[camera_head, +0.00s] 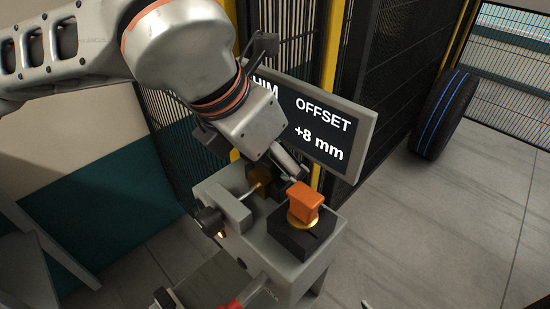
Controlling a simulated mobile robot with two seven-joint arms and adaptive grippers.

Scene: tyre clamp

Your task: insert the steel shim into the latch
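My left arm reaches in from the upper left, and my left gripper (288,168) points down over the grey clamp unit (290,262). Its fingers are mostly hidden behind the wrist, so I cannot tell whether they are open or shut or hold anything. The unit carries a grey block (230,206) with a thin rod, a dark yellowish part (262,182), and an orange block (305,200) on a yellow ring and black base. I cannot tell which part is the latch. I cannot make out the steel shim. My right gripper is not recognisable in view.
A screen (322,128) behind the unit reads "OFFSET +8 mm", its left side partly covered by my arm. Black mesh fencing with yellow posts (328,60) stands behind. A tyre (443,115) with blue stripes leans at the right. The floor (425,235) right of the unit is largely clear.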

